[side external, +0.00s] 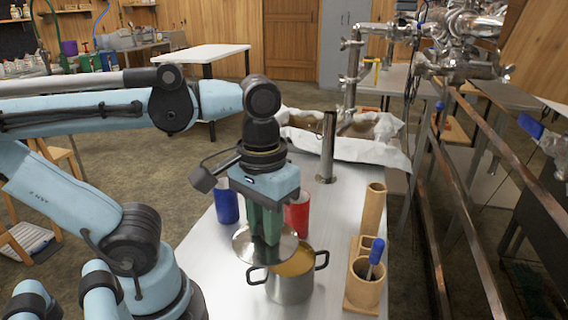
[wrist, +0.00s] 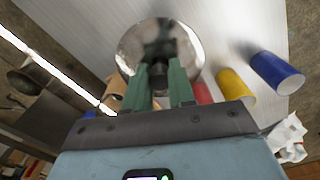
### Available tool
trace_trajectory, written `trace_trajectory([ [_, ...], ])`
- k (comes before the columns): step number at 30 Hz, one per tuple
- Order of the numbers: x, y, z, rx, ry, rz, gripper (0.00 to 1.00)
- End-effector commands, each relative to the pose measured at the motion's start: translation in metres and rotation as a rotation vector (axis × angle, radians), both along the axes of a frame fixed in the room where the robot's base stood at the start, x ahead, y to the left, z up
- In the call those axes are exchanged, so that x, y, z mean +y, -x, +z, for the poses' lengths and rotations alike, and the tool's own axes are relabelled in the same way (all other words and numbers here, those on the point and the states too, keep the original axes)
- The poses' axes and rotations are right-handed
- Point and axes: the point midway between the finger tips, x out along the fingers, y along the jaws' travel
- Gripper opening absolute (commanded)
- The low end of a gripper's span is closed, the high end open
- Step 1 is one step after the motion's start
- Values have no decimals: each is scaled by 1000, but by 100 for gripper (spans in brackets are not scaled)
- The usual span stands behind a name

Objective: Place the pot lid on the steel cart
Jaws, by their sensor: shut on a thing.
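My gripper (side external: 266,240) points down over the steel cart (side external: 222,285), its green fingers shut on the knob of the pot lid (side external: 246,246). The lid is a round, shiny metal disc. It also shows in the wrist view (wrist: 130,45), beyond my fingertips (wrist: 160,82). In the side view the lid overlaps the upper left of the steel pot (side external: 290,288), which holds something yellow-orange. I cannot tell whether the lid touches the pot or the cart. The pot is not distinguishable in the wrist view.
A blue cup (side external: 227,206) and a red cup (side external: 299,215) stand behind the lid; a yellow cup (wrist: 235,84) shows in the wrist view. A wooden holder (side external: 366,290) with a blue-handled tool is right of the pot. The cart's front left looks clear.

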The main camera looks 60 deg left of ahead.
Motion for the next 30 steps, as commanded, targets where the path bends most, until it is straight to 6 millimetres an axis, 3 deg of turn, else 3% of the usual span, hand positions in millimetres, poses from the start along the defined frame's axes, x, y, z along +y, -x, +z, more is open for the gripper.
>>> trace_trajectory([
  [6, 46, 7, -22, -2, 1, 409, 0],
  [13, 76, 18, -38, -3, 2, 710, 0],
  [22, 95, 26, -50, -3, 3, 826, 0],
  [30, 127, 37, -70, -3, 3, 826, 0],
])
